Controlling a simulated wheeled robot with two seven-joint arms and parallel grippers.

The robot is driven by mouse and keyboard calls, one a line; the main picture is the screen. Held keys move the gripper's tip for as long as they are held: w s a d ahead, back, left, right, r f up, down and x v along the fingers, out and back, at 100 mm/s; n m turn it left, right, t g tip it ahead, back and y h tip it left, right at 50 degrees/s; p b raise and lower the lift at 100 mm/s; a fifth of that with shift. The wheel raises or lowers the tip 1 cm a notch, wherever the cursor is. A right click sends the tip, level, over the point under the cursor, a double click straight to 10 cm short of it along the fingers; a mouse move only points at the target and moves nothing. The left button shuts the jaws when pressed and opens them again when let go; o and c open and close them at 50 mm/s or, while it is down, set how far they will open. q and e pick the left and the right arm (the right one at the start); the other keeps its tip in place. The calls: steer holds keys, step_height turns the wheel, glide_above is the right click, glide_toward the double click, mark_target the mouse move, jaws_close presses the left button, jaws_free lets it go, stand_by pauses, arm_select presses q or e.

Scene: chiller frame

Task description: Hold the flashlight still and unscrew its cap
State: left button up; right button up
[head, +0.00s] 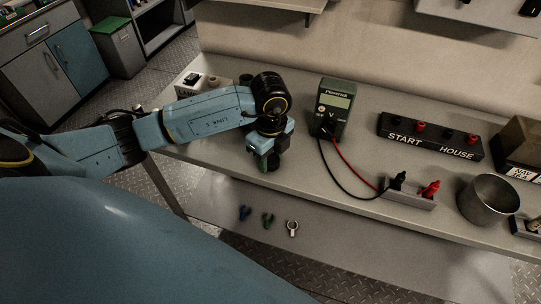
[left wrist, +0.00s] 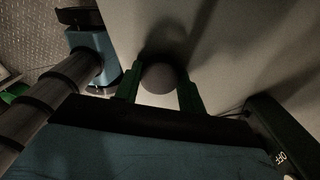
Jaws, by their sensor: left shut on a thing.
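My left gripper (head: 268,158) points down over the left part of the bench. In the left wrist view its two green fingers (left wrist: 160,92) stand on either side of a round grey end (left wrist: 158,77), which I take to be the flashlight, seen end-on. The gripper is shut on it. In the head view the flashlight is mostly hidden by the gripper and arm. I cannot make out a separate cap. My right gripper is in neither view.
Right of the gripper stands a green meter (head: 332,108), its black and red leads running to a grey terminal block (head: 409,199). A black START HOUSE panel (head: 430,137) and a metal cup (head: 488,199) are farther right.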

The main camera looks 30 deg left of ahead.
arm_select(q)
steer(key=shift+f, duration=0.15)
steer(key=o, duration=1.1)
